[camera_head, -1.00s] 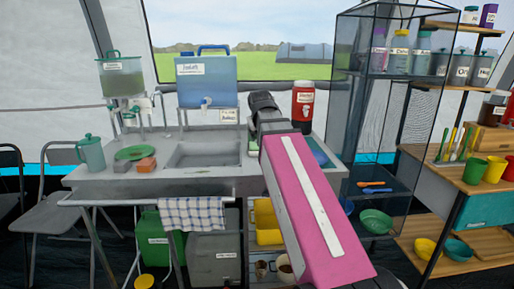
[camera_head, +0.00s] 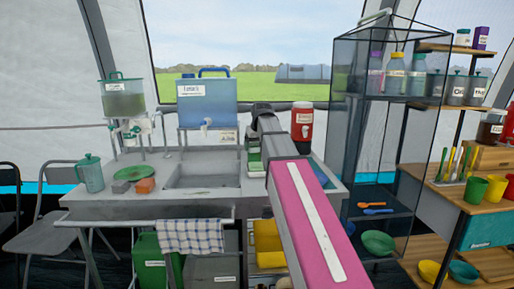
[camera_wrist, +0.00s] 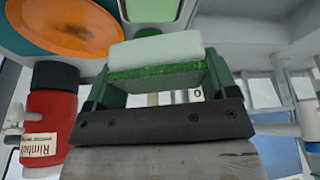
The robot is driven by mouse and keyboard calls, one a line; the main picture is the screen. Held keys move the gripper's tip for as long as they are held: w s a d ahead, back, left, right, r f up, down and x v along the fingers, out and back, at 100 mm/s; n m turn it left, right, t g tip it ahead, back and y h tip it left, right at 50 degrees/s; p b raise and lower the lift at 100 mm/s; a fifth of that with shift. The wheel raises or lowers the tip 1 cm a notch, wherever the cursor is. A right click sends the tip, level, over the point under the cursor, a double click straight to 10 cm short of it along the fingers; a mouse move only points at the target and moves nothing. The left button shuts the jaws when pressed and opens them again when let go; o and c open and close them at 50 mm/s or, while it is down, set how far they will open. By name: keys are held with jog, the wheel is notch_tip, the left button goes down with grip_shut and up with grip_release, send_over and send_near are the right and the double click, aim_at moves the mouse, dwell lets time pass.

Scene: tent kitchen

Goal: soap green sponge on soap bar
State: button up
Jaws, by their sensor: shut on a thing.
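My gripper (camera_wrist: 155,88) is shut on the green sponge (camera_wrist: 155,52), which shows a pale green block side and a darker green scouring layer, with a dark green finger at each side. A pale green block (camera_wrist: 153,10), which may be the soap bar, lies just beyond it at the top of the wrist view. The two look apart, though the height between them is hard to judge. In the head view my arm covers the gripper and sponge; small green items (camera_head: 254,160) show beside it, right of the sink.
A red drink jug (camera_head: 302,122) stands right of my arm; it also shows in the wrist view (camera_wrist: 50,110). The sink (camera_head: 203,174) lies left. An orange plate (camera_wrist: 75,25) is near the gripper. A blue water container (camera_head: 208,103) stands behind the sink.

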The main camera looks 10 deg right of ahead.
aim_at(255, 164)
jog(key=shift+f, duration=2.85)
jog(key=shift+f, duration=1)
jog(key=shift+r, duration=3.5)
jog(key=shift+s, duration=0.1)
